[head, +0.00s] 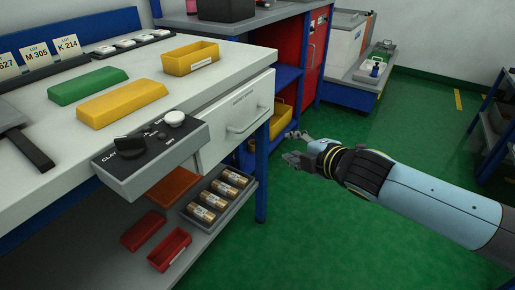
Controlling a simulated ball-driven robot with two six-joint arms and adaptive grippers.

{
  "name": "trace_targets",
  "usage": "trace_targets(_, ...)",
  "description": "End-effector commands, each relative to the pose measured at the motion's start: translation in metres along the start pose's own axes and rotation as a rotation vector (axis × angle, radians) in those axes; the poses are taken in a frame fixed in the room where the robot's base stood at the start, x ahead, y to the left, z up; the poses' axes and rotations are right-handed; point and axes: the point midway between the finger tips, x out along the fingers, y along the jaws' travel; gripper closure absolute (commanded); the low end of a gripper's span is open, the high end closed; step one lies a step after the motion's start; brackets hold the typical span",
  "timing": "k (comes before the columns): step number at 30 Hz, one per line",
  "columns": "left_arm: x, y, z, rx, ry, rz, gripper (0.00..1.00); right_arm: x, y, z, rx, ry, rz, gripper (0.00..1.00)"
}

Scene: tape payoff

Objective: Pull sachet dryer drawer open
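The white drawer (222,132) is under the right end of the white bench top. Its front carries small lettering, too small to read for sure, and a white bar handle (248,121). The drawer front looks flush under the bench, with no gap visible. My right gripper (290,146) is to the right of the handle, over the green floor in the picture, clear of the drawer. Its two fingers are spread apart with nothing between them. My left gripper is not in view.
A grey control box (152,160) with knobs juts out left of the drawer. The bench top holds a yellow bin (190,59) and green and yellow blocks. A blue leg (262,170) stands below the drawer's right end. A lower shelf holds cylinders and red trays. Green floor (330,230) is open at right.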

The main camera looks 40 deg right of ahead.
Motion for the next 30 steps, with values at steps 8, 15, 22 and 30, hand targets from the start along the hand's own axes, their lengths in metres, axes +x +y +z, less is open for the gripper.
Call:
trace_targets(8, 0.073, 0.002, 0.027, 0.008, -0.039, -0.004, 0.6, 0.0, 0.045, -0.036, -0.188, 0.12, 0.204, 0.66)
trace_targets(15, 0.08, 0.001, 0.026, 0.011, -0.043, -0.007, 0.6, 0.015, 0.045, -0.035, -0.189, 0.118, 0.204, 0.66)
trace_targets(22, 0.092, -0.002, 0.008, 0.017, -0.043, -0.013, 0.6, 0.061, 0.051, -0.042, -0.185, 0.12, 0.203, 0.66)
trace_targets(30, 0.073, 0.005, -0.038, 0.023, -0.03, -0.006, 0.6, 0.094, 0.059, -0.047, -0.187, 0.119, 0.202, 0.66)
